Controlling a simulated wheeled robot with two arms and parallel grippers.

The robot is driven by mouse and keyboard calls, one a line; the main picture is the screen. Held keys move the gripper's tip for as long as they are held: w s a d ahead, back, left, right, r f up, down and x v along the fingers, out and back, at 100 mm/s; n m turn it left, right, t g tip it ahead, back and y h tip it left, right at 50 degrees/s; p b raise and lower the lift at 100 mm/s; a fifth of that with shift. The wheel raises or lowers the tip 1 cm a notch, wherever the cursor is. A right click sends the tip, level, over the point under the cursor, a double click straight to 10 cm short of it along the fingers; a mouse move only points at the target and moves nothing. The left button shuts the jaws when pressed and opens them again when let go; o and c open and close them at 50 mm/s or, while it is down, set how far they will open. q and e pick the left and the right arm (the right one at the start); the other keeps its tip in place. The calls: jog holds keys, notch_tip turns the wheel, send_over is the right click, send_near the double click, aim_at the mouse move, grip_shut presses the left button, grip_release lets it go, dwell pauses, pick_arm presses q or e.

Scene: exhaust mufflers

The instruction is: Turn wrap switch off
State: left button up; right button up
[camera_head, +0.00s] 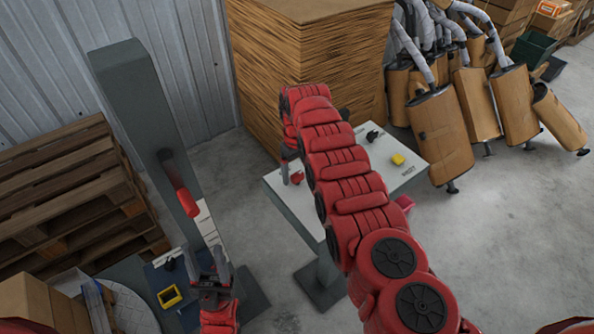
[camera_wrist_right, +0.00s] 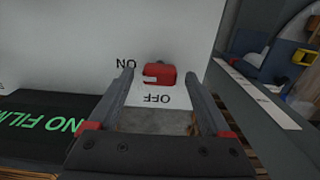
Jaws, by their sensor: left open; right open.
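The red wrap switch (camera_wrist_right: 160,75) sits on a white panel face in the right wrist view, with ON to its left and OFF below it, both upside down. A pale mark on its left side lies near ON. My right gripper (camera_wrist_right: 158,100) is open, its fingers on either side of the switch with gaps visible; contact is not clear. In the head view a red knob (camera_head: 297,177) shows on the white panel (camera_head: 408,184), and my red right arm hides much of that panel. My left gripper (camera_head: 207,262) is open and empty at lower left.
A black display (camera_wrist_right: 45,122) with green letters is left of the switch. A grey column (camera_head: 150,120) with a red cylinder stands at left, near a blue panel with a yellow-framed part (camera_head: 169,296). Pallets (camera_head: 70,200), a tall cardboard stack (camera_head: 300,50) and mufflers (camera_head: 440,135) surround the area.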

grip_shut()
